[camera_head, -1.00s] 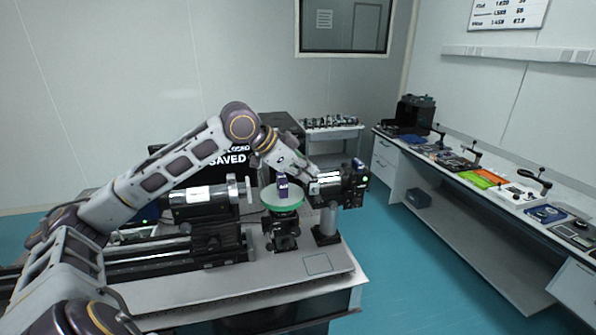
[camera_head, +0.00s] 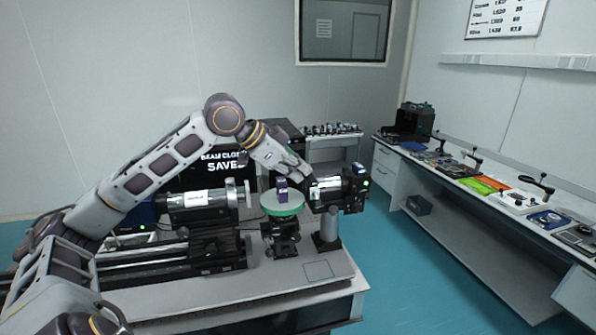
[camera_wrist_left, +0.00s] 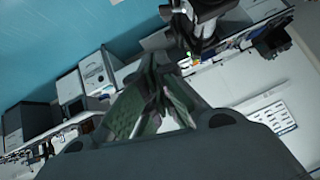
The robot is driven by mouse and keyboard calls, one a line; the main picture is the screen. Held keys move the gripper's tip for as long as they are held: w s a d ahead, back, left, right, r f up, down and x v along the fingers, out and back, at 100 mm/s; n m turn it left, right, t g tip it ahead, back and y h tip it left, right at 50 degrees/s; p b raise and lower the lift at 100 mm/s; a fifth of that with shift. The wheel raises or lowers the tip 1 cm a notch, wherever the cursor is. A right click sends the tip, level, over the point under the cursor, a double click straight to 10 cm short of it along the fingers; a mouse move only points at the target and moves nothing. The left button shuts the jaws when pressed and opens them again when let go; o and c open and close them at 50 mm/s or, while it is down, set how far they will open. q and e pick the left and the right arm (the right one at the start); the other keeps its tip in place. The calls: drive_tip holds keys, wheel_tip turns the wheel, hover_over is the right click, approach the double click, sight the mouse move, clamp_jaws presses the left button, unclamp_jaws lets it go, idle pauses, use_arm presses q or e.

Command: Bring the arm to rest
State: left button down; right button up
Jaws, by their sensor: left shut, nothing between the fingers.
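My left arm reaches in from the left over the optical table (camera_head: 230,300), bent at a high elbow. My left gripper (camera_head: 302,172) points down to the right, near the dark cylindrical instrument (camera_head: 340,188) on a post at the right of the table. In the head view the fingertips are small and hard to make out; whether they touch the instrument I cannot tell. In the left wrist view the gripper (camera_wrist_left: 158,88) shows its fingers together with nothing held. My right gripper is not in view.
A purple block (camera_head: 283,190) sits on a round green-edged stage (camera_head: 281,206). A second cylinder (camera_head: 200,204) lies left of it on a rail. A monitor (camera_head: 215,165) stands behind. A long side bench (camera_head: 470,185) holds tools; blue floor between is free.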

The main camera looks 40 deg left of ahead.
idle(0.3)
use_arm(q)
drive_tip(key=s+d+f+n+g+y, duration=0.1)
drive_tip(key=d+f, duration=0.1)
drive_tip(key=f, duration=1.1)
drive_tip(key=s+d+f+n+g, duration=0.1)
drive_tip(key=s+d+f, duration=0.15)
drive_tip(key=f, duration=1.05)
drive_tip(key=s+d+f+n+g+y, duration=0.1)
drive_tip(key=s+d+f+n+y, duration=0.2)
drive_tip(key=s+f, duration=0.5)
drive_tip(key=s+d+f+n+g, duration=0.1)
drive_tip(key=s+d+f+n, duration=0.1)
drive_tip(key=s+d+f, duration=0.55)
drive_tip(key=s+a+f+g, duration=0.1)
drive_tip(key=s+f, duration=0.1)
drive_tip(key=f, duration=1.5)
drive_tip(key=s+a+f+g, duration=0.1)
drive_tip(key=s+f, duration=0.1)
drive_tip(key=f, duration=1.5)
drive_tip(key=s+a+f, duration=0.2)
drive_tip(key=s+f, duration=0.7)
drive_tip(key=s, duration=0.2)
drive_tip(key=s+a+f+g, duration=0.1)
drive_tip(key=s+f, duration=0.9)
drive_tip(key=s, duration=0.1)
drive_tip(key=shift+a+f, duration=0.3)
drive_tip(key=shift+a, duration=0.05)
